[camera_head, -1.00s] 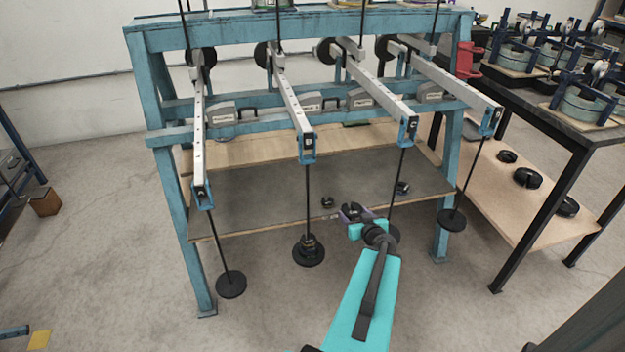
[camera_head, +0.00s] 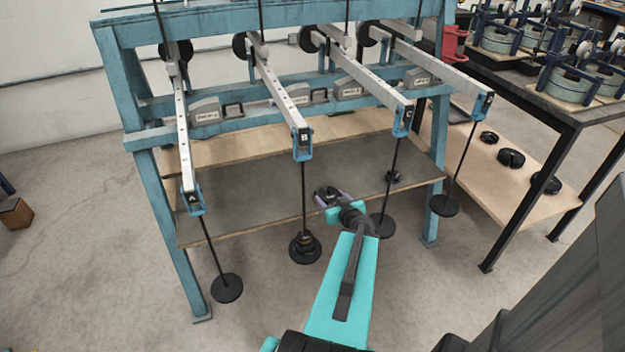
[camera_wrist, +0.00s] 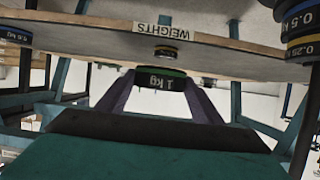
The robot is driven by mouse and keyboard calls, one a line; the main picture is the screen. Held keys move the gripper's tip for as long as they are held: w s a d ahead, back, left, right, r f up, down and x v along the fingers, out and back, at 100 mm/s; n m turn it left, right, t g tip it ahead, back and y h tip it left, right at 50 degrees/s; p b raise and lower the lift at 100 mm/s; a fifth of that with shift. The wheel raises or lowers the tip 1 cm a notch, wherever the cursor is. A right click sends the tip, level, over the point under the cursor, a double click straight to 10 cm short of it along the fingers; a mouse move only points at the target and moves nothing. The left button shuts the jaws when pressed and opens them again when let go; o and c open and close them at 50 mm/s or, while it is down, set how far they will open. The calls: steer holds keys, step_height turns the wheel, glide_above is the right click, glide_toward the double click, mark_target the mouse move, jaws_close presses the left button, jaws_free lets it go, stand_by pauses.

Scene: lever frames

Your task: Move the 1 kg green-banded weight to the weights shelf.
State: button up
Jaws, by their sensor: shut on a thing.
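The green-banded 1 kg weight (camera_wrist: 160,84) is dark, with its label facing the wrist camera. My gripper (camera_wrist: 156,92) is shut on it, one purple finger on each side. In the head view my gripper (camera_head: 328,198) is at the front edge of the grey weights shelf (camera_head: 240,200), just right of the second hanger rod. The dark weight (camera_head: 323,191) shows between its fingers. The shelf's "WEIGHTS" label (camera_wrist: 163,31) appears upside down in the wrist view. I cannot tell whether the held weight touches the shelf.
An orange-banded weight (camera_wrist: 167,51) sits on the shelf near the label. Another small weight (camera_head: 392,176) lies on its right part. Hangers with discs (camera_head: 305,247) and (camera_head: 381,225) hang close to my arm. The shelf's left part is clear.

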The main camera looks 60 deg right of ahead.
mark_target(331, 195)
steer(key=shift+w+d, duration=0.1)
steer(key=shift+w, duration=0.05)
steer(key=shift+w+d+f+b, duration=0.1)
steer(key=shift+w+d+b, duration=0.15)
steer(key=shift+b, duration=0.55)
steer(key=w+d+b, duration=0.1)
steer(key=b, duration=0.2)
steer(key=shift+w+d+f, duration=0.1)
steer(key=shift+d, duration=0.05)
steer(key=shift+w+b, duration=0.1)
steer(key=shift+b, duration=0.25)
steer(key=w+d+b, duration=0.1)
steer(key=b, duration=0.3)
steer(key=shift+b, duration=0.4)
steer(key=b, duration=0.5)
steer(key=shift+w+d+f, duration=0.1)
steer(key=shift+w+d, duration=0.2)
steer(key=shift+d, duration=0.05)
steer(key=w+d+b, duration=0.1)
steer(key=b, duration=0.4)
steer(key=shift+w+d+f, duration=0.1)
steer(key=shift+w+d, duration=0.15)
steer(key=shift+w+d+b, duration=0.15)
steer(key=shift+w+b, duration=0.05)
steer(key=shift+b, duration=0.5)
